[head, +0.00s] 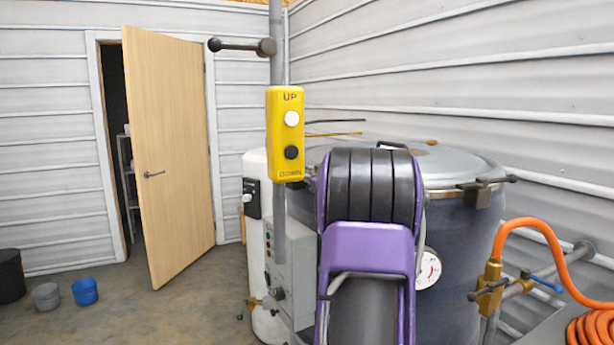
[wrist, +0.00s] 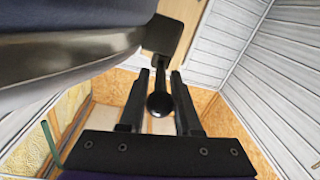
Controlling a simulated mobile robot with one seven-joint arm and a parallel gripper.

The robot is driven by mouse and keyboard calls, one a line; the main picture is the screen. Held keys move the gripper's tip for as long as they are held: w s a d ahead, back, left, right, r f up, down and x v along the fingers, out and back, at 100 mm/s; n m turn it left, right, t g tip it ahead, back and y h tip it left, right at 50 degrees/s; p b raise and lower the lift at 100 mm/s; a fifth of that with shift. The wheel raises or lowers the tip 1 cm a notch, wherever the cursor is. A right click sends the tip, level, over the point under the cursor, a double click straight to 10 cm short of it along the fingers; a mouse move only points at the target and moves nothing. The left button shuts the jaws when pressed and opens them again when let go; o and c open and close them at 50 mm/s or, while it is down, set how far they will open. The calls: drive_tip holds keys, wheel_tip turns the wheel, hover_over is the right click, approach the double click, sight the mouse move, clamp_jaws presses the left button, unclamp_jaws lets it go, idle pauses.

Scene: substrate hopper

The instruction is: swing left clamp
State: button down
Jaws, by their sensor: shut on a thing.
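The large dark vessel (head: 465,245) with a pale round lid (head: 450,165) stands behind my arm in the head view. Its rim and underside (wrist: 70,60) fill the upper left of the wrist view. The left clamp (wrist: 163,38) shows there as a dark block at the rim, with a thin lever ending in a black ball (wrist: 160,105). My gripper (wrist: 159,77) has one finger on each side of this lever and is shut on it. The gripper is hidden behind my arm in the head view. Another clamp (head: 480,190) sits at the lid's right edge.
A yellow button box (head: 286,135) hangs in front of the vessel's left side. An orange hose (head: 540,225) and brass valve (head: 490,285) stand at right. A half-open door (head: 170,150) and blue bucket (head: 85,291) are at left, with free floor between them and the vessel.

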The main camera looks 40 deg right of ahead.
drive_tip(key=shift+w+a+m+g+h+b, duration=0.2)
drive_tip(key=shift+a+m+g+h+b, duration=0.3)
drive_tip(key=shift+h+b, duration=0.5)
drive_tip(key=shift+w+a+m+g+h+b, duration=0.2)
drive_tip(key=shift+a+m+h+b, duration=0.2)
drive_tip(key=shift+m+h+b, duration=0.45)
drive_tip(key=c, duration=0.8)
unclamp_jaws()
drive_tip(key=shift+c, duration=0.2)
drive_tip(key=shift+s, duration=0.1)
